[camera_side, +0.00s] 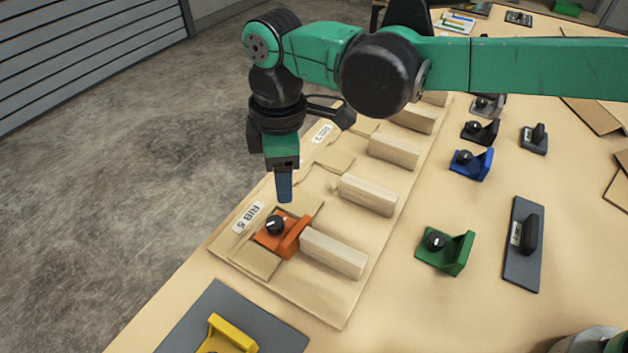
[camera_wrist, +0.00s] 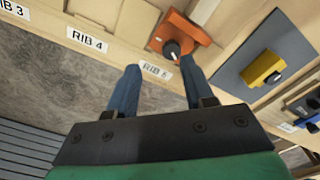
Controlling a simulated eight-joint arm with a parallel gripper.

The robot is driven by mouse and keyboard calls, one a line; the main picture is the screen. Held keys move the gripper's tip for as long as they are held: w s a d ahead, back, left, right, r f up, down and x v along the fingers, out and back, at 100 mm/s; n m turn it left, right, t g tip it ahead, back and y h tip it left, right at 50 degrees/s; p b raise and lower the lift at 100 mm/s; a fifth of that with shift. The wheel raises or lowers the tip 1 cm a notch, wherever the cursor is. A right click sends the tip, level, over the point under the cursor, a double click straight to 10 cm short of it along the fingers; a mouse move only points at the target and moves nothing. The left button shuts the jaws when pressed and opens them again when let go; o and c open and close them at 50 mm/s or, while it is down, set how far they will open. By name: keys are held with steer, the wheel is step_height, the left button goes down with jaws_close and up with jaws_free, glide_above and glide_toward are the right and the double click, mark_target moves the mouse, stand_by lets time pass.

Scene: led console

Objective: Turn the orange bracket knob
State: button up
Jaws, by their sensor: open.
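The orange bracket (camera_side: 289,236) sits on the wooden board at the label RIB 5, against the end of a wooden block. Its black knob (camera_side: 275,225) with a white pointer mark stands on its flat part. In the wrist view the orange bracket (camera_wrist: 185,30) and its knob (camera_wrist: 172,49) show beyond my fingertips, near the right finger. My gripper (camera_side: 285,198) points down, above and slightly behind the knob in the side view, apart from it. In the wrist view my gripper (camera_wrist: 160,78) shows two blue fingers spread apart with nothing between them.
A green bracket (camera_side: 447,250), a blue bracket (camera_side: 472,163) and black ones stand to the right on the table. A yellow bracket (camera_side: 228,335) lies on a grey plate (camera_side: 190,318) in front. Wooden blocks (camera_side: 368,194) line the board. The table's left edge is close to the board.

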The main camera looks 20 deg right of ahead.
mark_target(275, 222)
steer(key=shift+s+a+f+n, duration=0.2)
steer(key=shift+s+a+f, duration=0.05)
steer(key=shift+a+f, duration=0.25)
steer(key=shift+s+a+f+n, duration=0.2)
steer(key=shift+a+f, duration=0.15)
steer(key=shift+a, duration=0.1)
steer(key=shift+f, duration=2.75)
jaws_close()
